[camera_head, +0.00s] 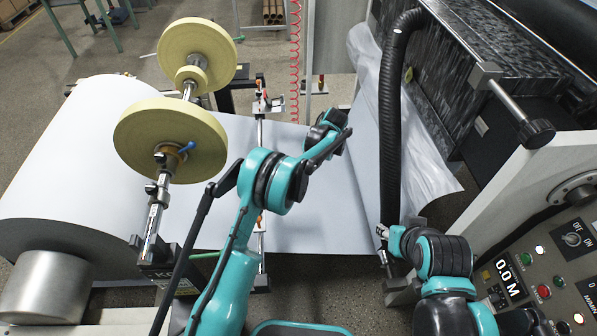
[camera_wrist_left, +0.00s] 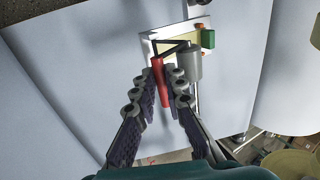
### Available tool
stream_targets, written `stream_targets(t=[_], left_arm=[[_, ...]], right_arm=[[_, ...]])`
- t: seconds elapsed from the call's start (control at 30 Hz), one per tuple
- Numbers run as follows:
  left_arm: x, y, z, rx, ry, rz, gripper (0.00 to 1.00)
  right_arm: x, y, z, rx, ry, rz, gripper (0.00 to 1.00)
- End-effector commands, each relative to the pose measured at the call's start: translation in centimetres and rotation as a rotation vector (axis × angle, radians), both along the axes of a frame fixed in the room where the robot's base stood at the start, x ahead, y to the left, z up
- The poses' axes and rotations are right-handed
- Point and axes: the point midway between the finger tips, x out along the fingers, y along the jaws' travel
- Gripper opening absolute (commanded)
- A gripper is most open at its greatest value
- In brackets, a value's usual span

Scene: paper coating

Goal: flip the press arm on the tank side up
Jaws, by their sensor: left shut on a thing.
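The press arm (camera_wrist_left: 157,72) shows in the left wrist view as a red handle on a dark lever, mounted on a pale plate with a grey cylinder beside it. My left gripper (camera_wrist_left: 163,84) has its fingers on both sides of the red handle and is shut on it. In the head view my left gripper (camera_head: 333,128) is over the white sheet, and my own arm hides the handle. My right gripper (camera_head: 382,238) is by the lower end of the black hose. Its fingers are too small to judge.
A black ribbed hose (camera_head: 391,110) hangs right of my left gripper. Yellow rolls (camera_head: 170,135) on a shaft stand at the left, beside a large white paper roll (camera_head: 75,165). A control panel (camera_head: 545,285) is at lower right. The white sheet (camera_head: 310,225) spans the middle.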

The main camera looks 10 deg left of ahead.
Motion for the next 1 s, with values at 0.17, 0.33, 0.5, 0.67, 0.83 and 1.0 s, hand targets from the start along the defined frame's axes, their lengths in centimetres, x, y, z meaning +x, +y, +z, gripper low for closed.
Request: stream_targets(t=[0.17, 0.33, 0.5, 0.67, 0.83, 1.0], left_arm=[[0.16, -1.66, -0.83, -0.029, -0.010, -0.020, 0.00], [0.16, -1.67, -0.83, -0.030, -0.008, -0.021, 0.21], [0.18, -1.65, -0.73, -0.030, -0.009, -0.022, 0.32], [0.20, -1.64, -0.60, -0.030, -0.009, -0.022, 0.32], [0.20, -1.64, -0.52, -0.030, -0.009, -0.022, 0.32], [0.20, -1.63, -0.48, -0.030, -0.009, -0.022, 0.32]], right_arm=[[0.01, 0.00, -0.14, 0.000, 0.000, 0.000, 0.40], [0.01, 0.00, -0.14, 0.000, 0.000, 0.000, 0.40], [0.01, 0.00, -0.12, 0.000, 0.000, 0.000, 0.40], [-0.01, 0.00, -0.08, 0.000, 0.000, 0.000, 0.40], [0.00, 0.00, -0.05, 0.000, 0.000, 0.000, 0.40], [0.00, 0.00, -0.04, 0.000, 0.000, 0.000, 0.40]])
